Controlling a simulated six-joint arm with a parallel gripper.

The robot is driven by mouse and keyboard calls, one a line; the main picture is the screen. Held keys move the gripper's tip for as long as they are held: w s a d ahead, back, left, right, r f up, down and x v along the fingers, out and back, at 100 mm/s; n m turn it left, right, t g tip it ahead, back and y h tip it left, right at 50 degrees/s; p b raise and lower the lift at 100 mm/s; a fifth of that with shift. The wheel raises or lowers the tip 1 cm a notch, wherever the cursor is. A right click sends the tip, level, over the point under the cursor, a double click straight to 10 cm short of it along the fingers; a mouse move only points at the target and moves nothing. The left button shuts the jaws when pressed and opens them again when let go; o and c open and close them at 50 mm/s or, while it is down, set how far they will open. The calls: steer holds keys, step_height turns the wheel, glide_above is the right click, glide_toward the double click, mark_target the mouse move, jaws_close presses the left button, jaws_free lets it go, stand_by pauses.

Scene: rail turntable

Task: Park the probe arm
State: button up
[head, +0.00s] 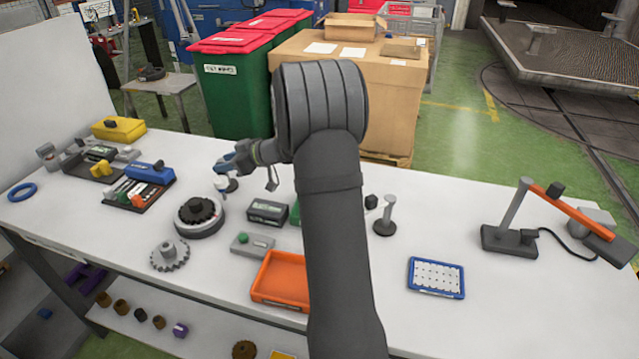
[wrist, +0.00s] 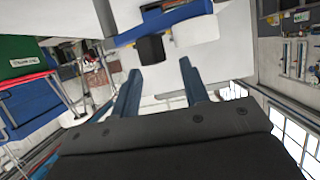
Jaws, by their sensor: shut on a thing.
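The probe arm (head: 575,208) is an orange bar with a black block on it. It joins a leaning grey post (head: 514,208) on a dark base (head: 508,240) at the right of the table. Its dark far end hangs out to the right, and a black cable runs from the base. A grey post with a round foot (head: 386,215) stands apart to its left. My gripper (head: 224,167) is far left of the probe arm, above the back of the table. In the wrist view, a dark block (wrist: 151,48) shows at its fingertips (wrist: 160,70); I cannot identify it.
A round dark turntable (head: 200,216), a grey gear (head: 169,255), an orange tray (head: 278,280) and a dark box (head: 267,212) lie left of my arm. A blue-framed plate (head: 436,278) lies on the right. The table between post and base is clear.

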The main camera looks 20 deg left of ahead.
steer(key=v, duration=1.1)
steer(key=s+a+r+h, duration=0.1)
steer(key=a+r+h, duration=0.7)
steer(key=r+h, duration=0.15)
steer(key=a+x, duration=0.1)
steer(key=x, duration=0.8)
steer(key=shift+v, duration=5.05)
steer(key=s+d+f+m+h, duration=0.1)
steer(key=s+d+f, duration=0.1)
steer(key=d, duration=0.7)
steer(key=s+d+f+m+t+h, duration=0.1)
steer(key=s+d+f+m+h, duration=0.1)
steer(key=d, duration=0.7)
steer(key=s+d+f+m+h, duration=0.2)
steer(key=d+f, duration=0.3)
steer(key=d, duration=0.4)
steer(key=shift+s+f, duration=0.3)
steer(key=shift+s, duration=0.35)
